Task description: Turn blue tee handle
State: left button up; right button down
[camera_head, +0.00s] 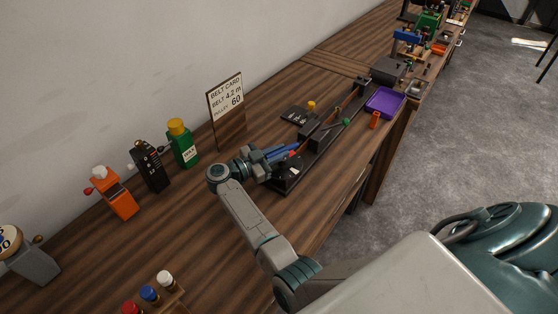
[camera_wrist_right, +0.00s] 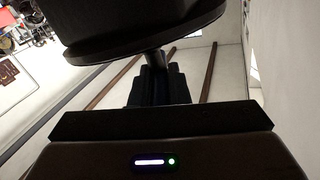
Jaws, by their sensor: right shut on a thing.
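The blue tee handle (camera_head: 287,149) shows as a blue piece at the near end of a long black belt-dynamo frame (camera_head: 318,150) on the bench. My right gripper (camera_head: 270,157) reaches it from the left and is shut on it; the fingers hide part of the handle. In the right wrist view the closed jaws (camera_wrist_right: 158,85) meet a short stem (camera_wrist_right: 154,60) below a wide dark body, with colours too dark to tell. My left gripper is not in view.
A belt card (camera_head: 226,97) stands behind the gripper. A purple tray (camera_head: 385,102) lies beyond the frame.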

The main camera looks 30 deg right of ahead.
jog(key=m+g+b, duration=0.2)
jog(key=g, duration=0.1)
jog(key=g+b, duration=0.1)
jog(key=b, duration=0.1)
jog(key=shift+w+f+m+y, duration=0.2)
jog(key=shift+f+m+y, duration=0.1)
jog(key=shift+m, duration=0.1)
jog(key=shift+r+m+g+b, duration=0.25)
jog(key=shift+m+g+b, duration=0.45)
jog(key=shift+g+b, duration=0.3)
jog(key=shift+y, duration=0.3)
jog(key=c, duration=1.4)
grip_release()
jog(key=shift+d, duration=0.1)
jog(key=shift+r, duration=0.1)
